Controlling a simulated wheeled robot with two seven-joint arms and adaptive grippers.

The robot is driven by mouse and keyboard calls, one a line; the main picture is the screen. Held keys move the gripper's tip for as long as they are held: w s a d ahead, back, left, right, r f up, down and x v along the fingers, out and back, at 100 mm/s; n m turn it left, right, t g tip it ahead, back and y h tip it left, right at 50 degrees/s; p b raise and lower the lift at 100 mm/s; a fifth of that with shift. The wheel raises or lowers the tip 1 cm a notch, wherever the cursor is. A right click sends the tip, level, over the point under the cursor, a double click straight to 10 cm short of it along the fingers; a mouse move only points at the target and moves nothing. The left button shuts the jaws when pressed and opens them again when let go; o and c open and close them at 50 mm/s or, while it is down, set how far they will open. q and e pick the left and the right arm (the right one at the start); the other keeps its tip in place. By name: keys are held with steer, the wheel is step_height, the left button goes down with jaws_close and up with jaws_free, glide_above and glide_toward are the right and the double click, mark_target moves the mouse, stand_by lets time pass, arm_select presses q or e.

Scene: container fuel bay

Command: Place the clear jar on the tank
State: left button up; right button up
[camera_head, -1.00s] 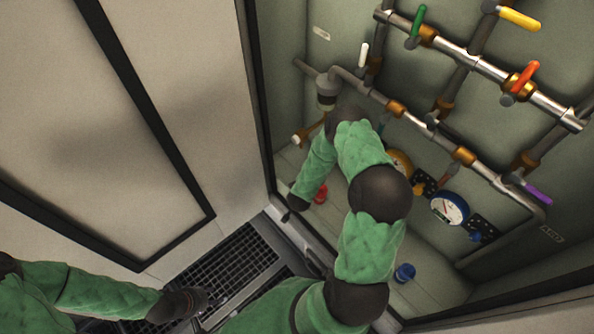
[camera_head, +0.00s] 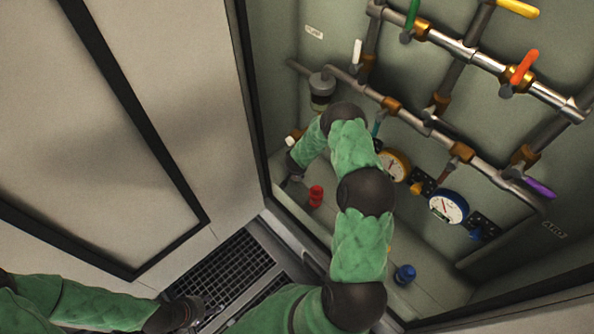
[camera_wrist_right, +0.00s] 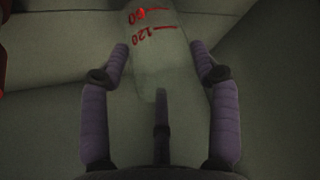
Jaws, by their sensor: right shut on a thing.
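In the head view this gripper is at the dark end of my right arm, low by the cabinet's left side, and the jar cannot be made out. A grey cylindrical vessel (camera_head: 322,88) hangs on the pipework above that arm end; I cannot tell whether it is the tank. My left gripper (camera_head: 188,309) is at the lower left, away from the cabinet; its fingers are unclear.
A red cylinder (camera_head: 316,196) stands on the cabinet floor close to my right arm's end. A blue cap-like thing (camera_head: 405,274) is farther right. Pipes with coloured valve handles and a blue-rimmed gauge (camera_head: 448,207) line the back wall. A dark floor grate (camera_head: 232,262) lies in front.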

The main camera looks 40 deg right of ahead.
steer(key=shift+s+a+f, duration=0.15)
steer(key=shift+f, duration=0.35)
steer(key=shift+f, duration=0.2)
steer(key=o, duration=1.1)
steer(key=shift+o, duration=0.2)
